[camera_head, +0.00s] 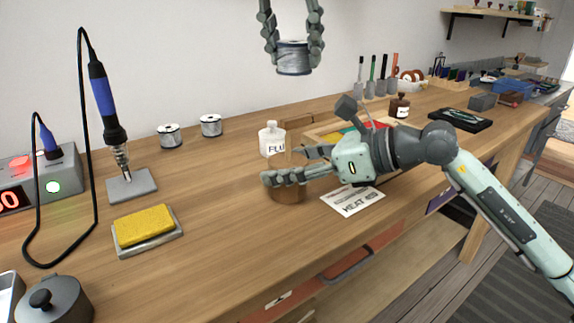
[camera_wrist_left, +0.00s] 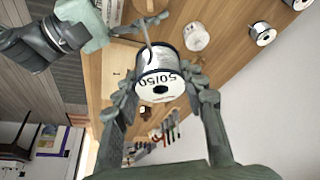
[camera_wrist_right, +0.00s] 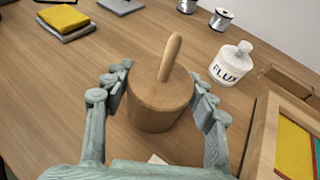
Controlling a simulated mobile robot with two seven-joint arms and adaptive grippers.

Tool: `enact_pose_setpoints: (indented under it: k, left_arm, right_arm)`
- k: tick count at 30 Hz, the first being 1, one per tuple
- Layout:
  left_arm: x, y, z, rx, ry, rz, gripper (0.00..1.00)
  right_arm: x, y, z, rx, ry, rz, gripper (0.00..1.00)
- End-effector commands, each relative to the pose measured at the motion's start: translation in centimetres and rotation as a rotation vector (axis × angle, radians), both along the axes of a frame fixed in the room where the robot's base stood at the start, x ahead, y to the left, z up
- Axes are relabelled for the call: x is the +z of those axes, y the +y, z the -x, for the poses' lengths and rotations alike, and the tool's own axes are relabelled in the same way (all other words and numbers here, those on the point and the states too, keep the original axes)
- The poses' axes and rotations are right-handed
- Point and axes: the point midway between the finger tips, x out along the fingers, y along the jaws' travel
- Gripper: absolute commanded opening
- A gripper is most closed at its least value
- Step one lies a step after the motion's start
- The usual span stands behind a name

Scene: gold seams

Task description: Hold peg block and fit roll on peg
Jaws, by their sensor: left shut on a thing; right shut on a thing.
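In the left wrist view the roll (camera_wrist_left: 161,88) shows a flange marked 50/50 with a dark centre hole. The peg block (camera_wrist_right: 158,108) is a brown round wooden block with an upright light wooden peg (camera_wrist_right: 170,58); nothing is on the peg. My right gripper (camera_wrist_right: 164,98) is shut around the block, low over the bench. In the head view its fingers partly hide the block (camera_head: 288,193).
A white flux bottle (camera_head: 272,141) stands just behind the block. Two spare spools (camera_head: 169,136) stand at the back left. A yellow sponge (camera_head: 145,226) and a soldering iron (camera_head: 104,105) are to the left. A printed card (camera_head: 352,201) lies at the front right.

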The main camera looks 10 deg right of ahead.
Motion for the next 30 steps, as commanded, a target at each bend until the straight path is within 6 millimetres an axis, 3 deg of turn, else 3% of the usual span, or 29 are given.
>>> enact_pose_setpoints:
  k: [4, 11, 30]
  left_arm:
    - [-0.5, 0.1, 0.2, -0.011, 0.002, -0.001, 0.00]
    - [-3.9, 1.2, 1.5, -0.085, 0.004, 0.001, 0.00]
    - [-7.8, 1.4, 1.7, -0.095, -0.001, 0.002, 0.00]
  right_arm:
    - [0.0, 0.0, 0.0, 0.000, 0.000, 0.000, 0.21]
    - [0.0, 0.0, 0.0, 0.000, 0.000, 0.000, 0.21]
    - [0.0, 0.0, 0.0, 0.000, 0.000, 0.000, 0.21]
